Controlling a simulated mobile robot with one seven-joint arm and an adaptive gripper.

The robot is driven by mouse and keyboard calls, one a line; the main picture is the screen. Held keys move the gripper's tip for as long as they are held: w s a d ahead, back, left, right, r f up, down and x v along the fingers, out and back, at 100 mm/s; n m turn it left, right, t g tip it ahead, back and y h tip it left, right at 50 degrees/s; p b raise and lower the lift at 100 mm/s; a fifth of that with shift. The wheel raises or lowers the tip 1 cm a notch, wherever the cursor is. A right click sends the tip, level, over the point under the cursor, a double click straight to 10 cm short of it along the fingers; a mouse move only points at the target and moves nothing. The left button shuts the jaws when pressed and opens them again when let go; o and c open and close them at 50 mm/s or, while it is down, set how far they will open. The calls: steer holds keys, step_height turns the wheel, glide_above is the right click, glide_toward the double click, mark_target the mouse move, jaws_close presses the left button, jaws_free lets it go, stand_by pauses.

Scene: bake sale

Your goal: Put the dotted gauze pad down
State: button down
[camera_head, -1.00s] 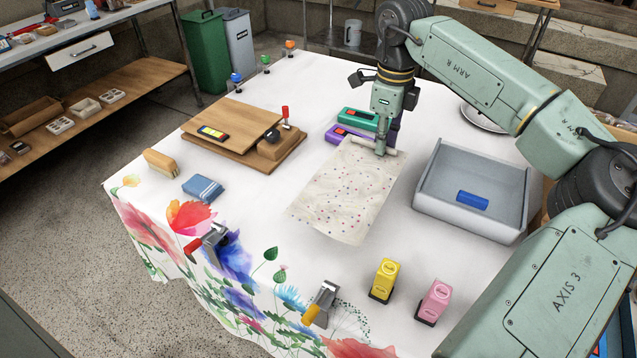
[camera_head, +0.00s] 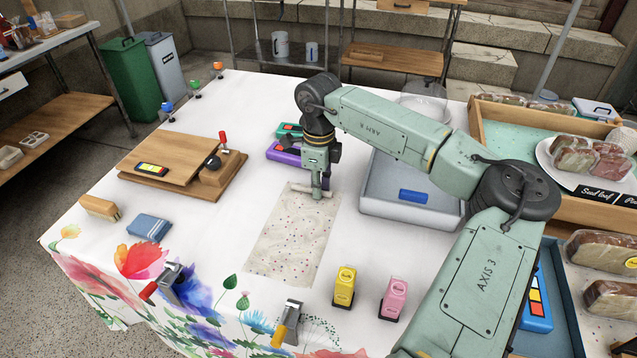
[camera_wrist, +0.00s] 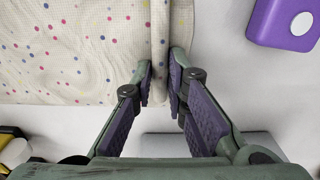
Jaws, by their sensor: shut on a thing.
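The dotted gauze pad (camera_head: 292,235) is a cream cloth with small coloured dots. It lies spread on the white tablecloth in the middle of the table, its far edge rolled or folded. My gripper (camera_head: 317,193) is shut on that far edge. In the wrist view the gauze pad (camera_wrist: 70,50) fills the upper left, and the fingers of my gripper (camera_wrist: 163,85) pinch its folded edge. I cannot tell whether the held edge touches the table.
A grey tray (camera_head: 385,211) holding a blue block (camera_head: 413,196) stands just right of the gauze. Purple (camera_head: 283,153) and green (camera_head: 289,131) boxes lie behind it. Yellow (camera_head: 344,287) and pink (camera_head: 393,298) bottles stand front right. A wooden board (camera_head: 180,165) sits left.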

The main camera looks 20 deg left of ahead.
steer(key=shift+f, duration=0.1)
steer(key=c, duration=1.6)
jaws_free()
step_height(320, 180, up, 12)
steer(key=shift+r+b, duration=0.2)
steer(key=shift+b, duration=0.75)
